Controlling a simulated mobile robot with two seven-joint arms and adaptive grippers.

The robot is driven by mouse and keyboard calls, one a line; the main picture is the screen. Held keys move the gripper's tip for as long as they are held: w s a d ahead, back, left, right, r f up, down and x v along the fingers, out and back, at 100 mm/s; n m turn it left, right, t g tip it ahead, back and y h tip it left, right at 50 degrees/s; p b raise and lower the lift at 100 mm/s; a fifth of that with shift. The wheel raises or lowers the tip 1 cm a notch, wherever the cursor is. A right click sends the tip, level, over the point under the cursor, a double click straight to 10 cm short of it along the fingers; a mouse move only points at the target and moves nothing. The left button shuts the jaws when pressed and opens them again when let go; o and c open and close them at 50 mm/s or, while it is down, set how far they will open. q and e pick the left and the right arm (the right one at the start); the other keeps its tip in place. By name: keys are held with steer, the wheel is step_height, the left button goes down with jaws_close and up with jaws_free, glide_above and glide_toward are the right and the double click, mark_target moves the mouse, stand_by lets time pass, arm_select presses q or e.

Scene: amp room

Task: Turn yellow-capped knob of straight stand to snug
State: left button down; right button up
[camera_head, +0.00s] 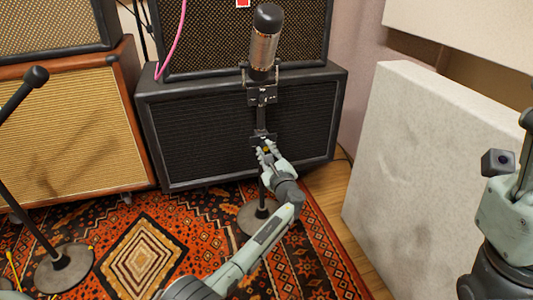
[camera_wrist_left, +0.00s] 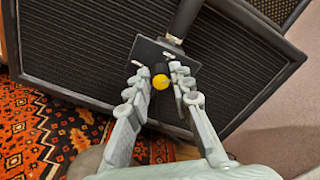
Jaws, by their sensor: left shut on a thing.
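The straight stand (camera_head: 261,118) rises in front of a black speaker cabinet in the head view and carries a large microphone (camera_head: 265,42). Its round base (camera_head: 258,216) rests on the rug. The yellow-capped knob (camera_wrist_left: 160,82) sits on the stand's dark clamp block (camera_wrist_left: 150,50) in the left wrist view. My left gripper (camera_head: 266,152) is at the knob, with a finger on each side of it, and is shut on it; its fingers also show in the left wrist view (camera_wrist_left: 158,84). The knob is mostly hidden by the fingers in the head view. My right gripper is not in view.
A black speaker cabinet (camera_head: 170,130) stands close behind the stand. A second microphone stand (camera_head: 30,225) is at the left, before a tan-fronted amp (camera_head: 70,135). A pale panel (camera_head: 430,170) stands at the right. Patterned rug (camera_head: 150,255) covers the floor.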

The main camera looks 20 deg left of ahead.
arm_select(q)
steer(key=n, duration=0.5)
steer(key=shift+a+n, duration=0.1)
steer(key=shift+n, duration=2.5)
steer(key=c, duration=1.3)
jaws_free()
steer(key=shift+f, duration=0.15)
steer(key=shift+c, duration=0.2)
steer(key=shift+o, duration=1.1)
step_height(320, 180, up, 10)
steer(key=shift+r, duration=0.15)
steer(key=shift+d+r, duration=0.2)
steer(key=shift+r, duration=0.05)
steer(key=shift+c, duration=1.1)
steer(key=shift+a+f, duration=0.1)
steer(key=shift+f, duration=0.15)
